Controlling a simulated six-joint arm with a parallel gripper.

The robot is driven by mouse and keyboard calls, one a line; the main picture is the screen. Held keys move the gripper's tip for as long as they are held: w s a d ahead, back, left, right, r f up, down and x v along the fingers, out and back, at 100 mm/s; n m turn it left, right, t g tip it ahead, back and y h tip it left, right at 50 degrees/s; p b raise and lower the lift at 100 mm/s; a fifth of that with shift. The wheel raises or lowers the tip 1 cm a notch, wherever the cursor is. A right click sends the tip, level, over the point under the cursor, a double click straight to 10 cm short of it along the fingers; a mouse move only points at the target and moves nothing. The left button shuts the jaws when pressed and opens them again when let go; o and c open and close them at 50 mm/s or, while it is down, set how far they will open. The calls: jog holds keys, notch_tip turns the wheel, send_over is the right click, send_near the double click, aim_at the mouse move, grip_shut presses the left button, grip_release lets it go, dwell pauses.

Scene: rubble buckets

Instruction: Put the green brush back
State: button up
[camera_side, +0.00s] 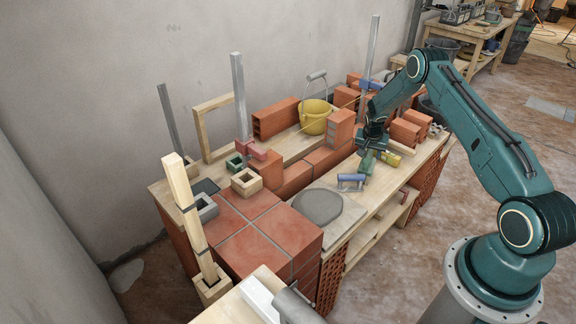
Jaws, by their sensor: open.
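A small green thing that looks like the green brush (366,164) lies on the wooden bench top (385,180), right of the middle. My gripper (369,149) is just above it, pointing down, with its jaws open. Whether the fingers touch or straddle the brush is too small to tell. A yellow piece (391,158) lies just right of it, and a blue-and-grey piece (350,181) lies to its front left. A green square holder (236,163) with an open top stands at the left of the bench, among similar holders in other colours.
A red holder (257,150), a tan holder (246,182) and a grey holder (205,208) surround the green one. A yellow bucket (313,117), loose bricks (340,129) and upright posts (239,95) stand behind.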

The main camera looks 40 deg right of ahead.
jog(key=shift+r, duration=0.15)
jog(key=v, duration=1.2)
dwell(0.6)
jog(key=s+a+r+n+t+y, duration=0.1)
jog(key=s+a+r+n, duration=0.2)
jog(key=a+r, duration=0.8)
jog(key=s+a+r+n+t+y, duration=0.1)
jog(key=s+a+r+n, duration=0.2)
jog(key=a+r, duration=0.8)
jog(key=s+a+r+n, duration=0.2)
jog(key=s+a, duration=0.2)
jog(key=s, duration=0.3)
jog(key=s+a+r+n+t+y, duration=0.1)
jog(key=s+a+r+n, duration=0.2)
jog(key=s, duration=0.5)
jog(key=s+a+r+n+y, duration=0.1)
jog(key=s+a+r+n, duration=0.1)
jog(key=s+a, duration=0.3)
jog(key=shift+s+r+n+t, duration=0.35)
jog(key=shift+s+r, duration=0.2)
jog(key=shift+s, duration=0.85)
